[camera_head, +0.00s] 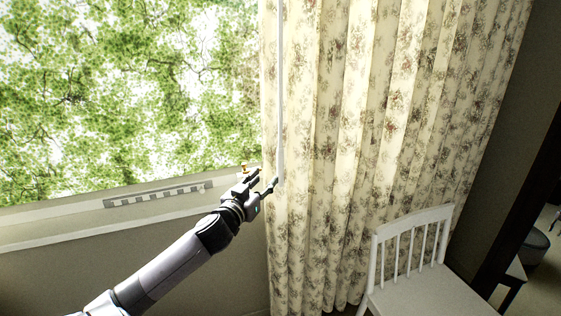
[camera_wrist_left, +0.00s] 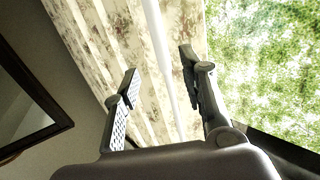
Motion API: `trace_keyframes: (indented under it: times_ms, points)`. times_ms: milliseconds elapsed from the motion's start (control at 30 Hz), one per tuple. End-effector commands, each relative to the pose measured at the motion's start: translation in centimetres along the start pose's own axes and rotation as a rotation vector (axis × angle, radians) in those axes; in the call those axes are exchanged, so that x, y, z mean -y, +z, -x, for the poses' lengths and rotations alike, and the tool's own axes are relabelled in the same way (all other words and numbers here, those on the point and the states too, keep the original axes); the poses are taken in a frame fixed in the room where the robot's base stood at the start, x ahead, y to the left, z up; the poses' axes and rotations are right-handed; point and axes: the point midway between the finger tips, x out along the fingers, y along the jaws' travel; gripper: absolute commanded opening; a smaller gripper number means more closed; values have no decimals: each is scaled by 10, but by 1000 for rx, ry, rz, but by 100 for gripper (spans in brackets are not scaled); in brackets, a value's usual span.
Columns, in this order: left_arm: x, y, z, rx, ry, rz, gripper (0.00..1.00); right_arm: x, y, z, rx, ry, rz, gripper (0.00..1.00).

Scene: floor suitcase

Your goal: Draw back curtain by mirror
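A floral cream curtain (camera_head: 365,120) hangs in folds to the right of the window. A thin white rod (camera_head: 281,90) hangs along its left edge. My left gripper (camera_head: 268,180) is at the lower end of the rod, at the curtain's left edge. In the left wrist view my left gripper (camera_wrist_left: 158,92) has its fingers spread apart, with the white rod (camera_wrist_left: 162,50) running through the gap between them and the curtain (camera_wrist_left: 115,40) behind. A dark-framed mirror (camera_wrist_left: 28,105) shows at the left of that view. My right gripper is not in view.
A white chair (camera_head: 415,250) stands in front of the curtain at the lower right. The window (camera_head: 120,90) shows green trees above a sill (camera_head: 60,225). A dark-framed mirror (camera_head: 540,240) is at the far right.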

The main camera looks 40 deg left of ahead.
Motion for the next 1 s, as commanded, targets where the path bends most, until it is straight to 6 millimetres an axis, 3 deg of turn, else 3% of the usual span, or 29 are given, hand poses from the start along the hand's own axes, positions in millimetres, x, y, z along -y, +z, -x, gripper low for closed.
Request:
trace_keyframes:
  times_ms: [200,500,733,1000]
  points:
    - [0,-3,-43,-2,-2,0,39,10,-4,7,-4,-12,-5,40]
    - [0,-2,-92,-1,-2,1,39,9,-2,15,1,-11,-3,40]
    - [0,0,-113,0,-1,0,39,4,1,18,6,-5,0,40]
    - [0,0,-117,1,1,0,39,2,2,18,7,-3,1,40]
